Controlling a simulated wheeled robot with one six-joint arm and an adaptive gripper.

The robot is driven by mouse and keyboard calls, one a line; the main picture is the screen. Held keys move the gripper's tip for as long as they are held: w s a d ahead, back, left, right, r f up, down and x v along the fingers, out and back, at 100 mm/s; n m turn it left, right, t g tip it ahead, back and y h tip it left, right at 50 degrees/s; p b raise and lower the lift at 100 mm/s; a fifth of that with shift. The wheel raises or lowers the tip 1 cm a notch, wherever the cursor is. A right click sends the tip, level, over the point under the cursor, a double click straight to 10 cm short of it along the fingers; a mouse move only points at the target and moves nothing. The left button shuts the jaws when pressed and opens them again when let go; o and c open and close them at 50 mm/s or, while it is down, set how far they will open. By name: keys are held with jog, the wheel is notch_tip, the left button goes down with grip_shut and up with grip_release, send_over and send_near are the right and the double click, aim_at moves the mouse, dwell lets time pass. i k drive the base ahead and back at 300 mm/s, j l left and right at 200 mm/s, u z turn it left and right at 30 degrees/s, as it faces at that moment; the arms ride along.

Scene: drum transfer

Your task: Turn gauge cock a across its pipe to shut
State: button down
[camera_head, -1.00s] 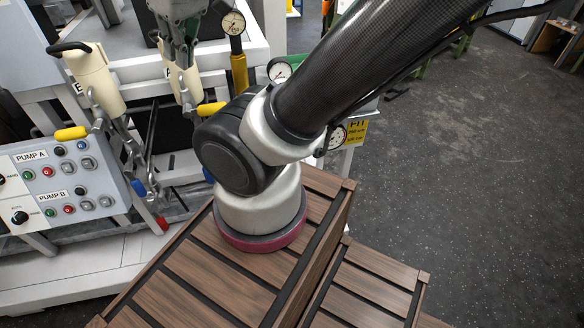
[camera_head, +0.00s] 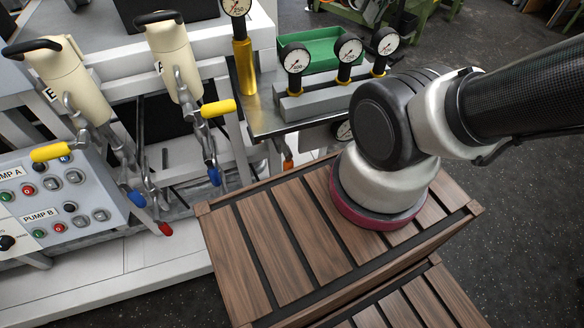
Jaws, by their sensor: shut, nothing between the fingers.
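Two cream cylinders with black handles stand at the left. The right one (camera_head: 169,60) carries a label that looks like A, and a lever with a yellow grip (camera_head: 218,108) sticks out right beside it. The left cylinder (camera_head: 60,75) has a similar yellow-grip lever (camera_head: 52,151). Below them are blue (camera_head: 214,177) and red (camera_head: 165,229) handles on thin levers. I cannot tell which part is gauge cock a, or how it lies to its pipe. My gripper is out of view; my arm runs off the right edge.
A bench holds a green tray (camera_head: 307,56), several round dial gauges such as one (camera_head: 348,48) on a grey block, and a yellow post (camera_head: 244,68) topped by a gauge. A pump control panel (camera_head: 100,190) stands at the left. Dark floor lies open at the right.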

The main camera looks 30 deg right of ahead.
aim_at(287, 162)
jog(key=l, duration=1.3)
jog(key=l+u, duration=0.25)
jog(key=u, duration=0.2)
jog(key=k+l+u, duration=0.1)
jog(key=l+u, duration=0.15)
jog(key=u, duration=0.15)
jog(key=k+l+u, duration=0.1)
jog(key=u, duration=0.35)
jog(key=l, duration=0.1)
